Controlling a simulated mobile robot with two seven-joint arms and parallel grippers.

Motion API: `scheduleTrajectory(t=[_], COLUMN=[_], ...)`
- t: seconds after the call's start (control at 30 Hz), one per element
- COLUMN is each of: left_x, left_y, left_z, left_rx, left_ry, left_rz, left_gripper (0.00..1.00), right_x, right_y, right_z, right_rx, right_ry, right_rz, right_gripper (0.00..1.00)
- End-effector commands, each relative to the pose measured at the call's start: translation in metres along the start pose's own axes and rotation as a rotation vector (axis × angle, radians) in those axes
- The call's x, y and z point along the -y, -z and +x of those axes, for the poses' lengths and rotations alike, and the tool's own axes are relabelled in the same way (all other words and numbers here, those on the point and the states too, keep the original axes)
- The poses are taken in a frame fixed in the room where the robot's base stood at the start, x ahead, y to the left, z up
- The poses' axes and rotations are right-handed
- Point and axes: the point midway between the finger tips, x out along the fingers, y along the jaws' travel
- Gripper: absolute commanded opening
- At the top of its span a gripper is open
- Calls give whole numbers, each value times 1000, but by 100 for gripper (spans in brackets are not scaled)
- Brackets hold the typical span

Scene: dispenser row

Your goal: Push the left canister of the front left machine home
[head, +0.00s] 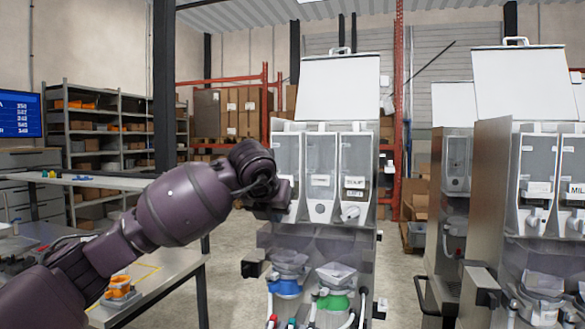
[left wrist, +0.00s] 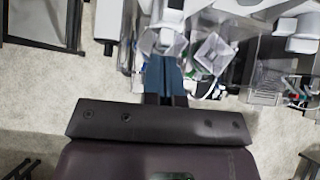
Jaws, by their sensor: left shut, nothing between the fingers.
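The front left machine (head: 318,240) is a grey dispenser with its white lid raised. Three clear canisters stand side by side in its upper part. The left canister (head: 287,152) shows its upper front; its lower front is hidden behind my left gripper. My left gripper (head: 281,196) is shut and empty, at the lower front of that canister. Whether it touches the canister I cannot tell. In the left wrist view its blue fingers (left wrist: 165,76) are together, pointing at pale machine parts. The middle canister (head: 320,160) and right canister (head: 355,160) stand beside it. My right gripper is not in view.
Below the canisters are a blue holder (head: 284,287) and a green holder (head: 333,302) with clear funnels. Another dispenser (head: 535,190) stands at the right. A metal table (head: 165,275) with an orange object (head: 120,288) is at the left. Shelves (head: 100,130) stand behind.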

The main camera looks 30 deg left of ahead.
Motion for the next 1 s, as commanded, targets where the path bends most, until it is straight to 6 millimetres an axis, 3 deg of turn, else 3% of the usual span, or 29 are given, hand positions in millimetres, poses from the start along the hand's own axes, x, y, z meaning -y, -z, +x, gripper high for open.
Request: scheduleTrajectory(t=[1.0], left_x=[0], left_y=[-17], left_z=[17], left_rx=[1], left_ry=[0], left_rz=[0], left_gripper=[0], right_x=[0], right_y=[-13], right_z=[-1], right_rx=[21], right_ry=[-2], right_rz=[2], right_gripper=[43])
